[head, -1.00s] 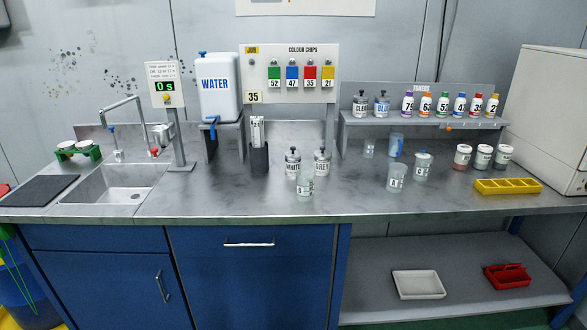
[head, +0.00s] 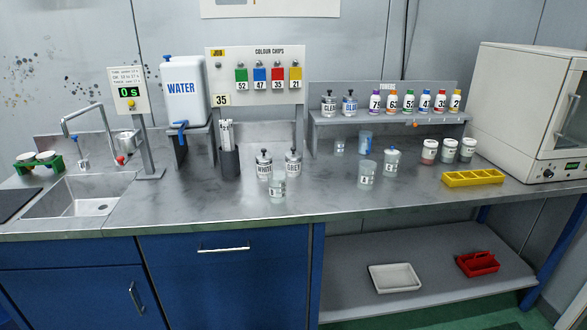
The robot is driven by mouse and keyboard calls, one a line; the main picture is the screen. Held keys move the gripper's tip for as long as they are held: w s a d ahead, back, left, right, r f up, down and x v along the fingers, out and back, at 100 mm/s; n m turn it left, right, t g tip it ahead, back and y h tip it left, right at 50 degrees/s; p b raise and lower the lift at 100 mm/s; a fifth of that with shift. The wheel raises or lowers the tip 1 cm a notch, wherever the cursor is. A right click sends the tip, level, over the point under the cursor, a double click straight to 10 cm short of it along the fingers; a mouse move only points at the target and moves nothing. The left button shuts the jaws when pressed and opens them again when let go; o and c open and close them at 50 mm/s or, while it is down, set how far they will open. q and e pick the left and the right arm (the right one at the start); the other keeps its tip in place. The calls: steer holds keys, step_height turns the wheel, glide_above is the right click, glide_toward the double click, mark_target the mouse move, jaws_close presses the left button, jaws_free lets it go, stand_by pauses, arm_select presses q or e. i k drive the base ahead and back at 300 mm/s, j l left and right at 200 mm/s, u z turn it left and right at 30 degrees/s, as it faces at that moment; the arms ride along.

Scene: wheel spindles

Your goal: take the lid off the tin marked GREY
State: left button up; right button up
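The tin marked GREY (head: 293,166) stands upright on the steel bench, with its dark knobbed lid (head: 293,152) on. The tin marked WHITE (head: 264,166) stands just left of it, also lidded. A clear beaker (head: 277,189) stands in front of the two tins, close to the GREY tin's lower left. Neither of my grippers shows in the head view.
The bench front (head: 330,203) right of the beaker is clear.

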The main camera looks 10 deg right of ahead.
mark_target(292, 153)
steer(key=i+j, duration=0.1)
steer(key=i, duration=0.4)
steer(key=i+j, duration=0.1)
steer(key=i, duration=0.4)
steer(key=j+u, duration=0.05)
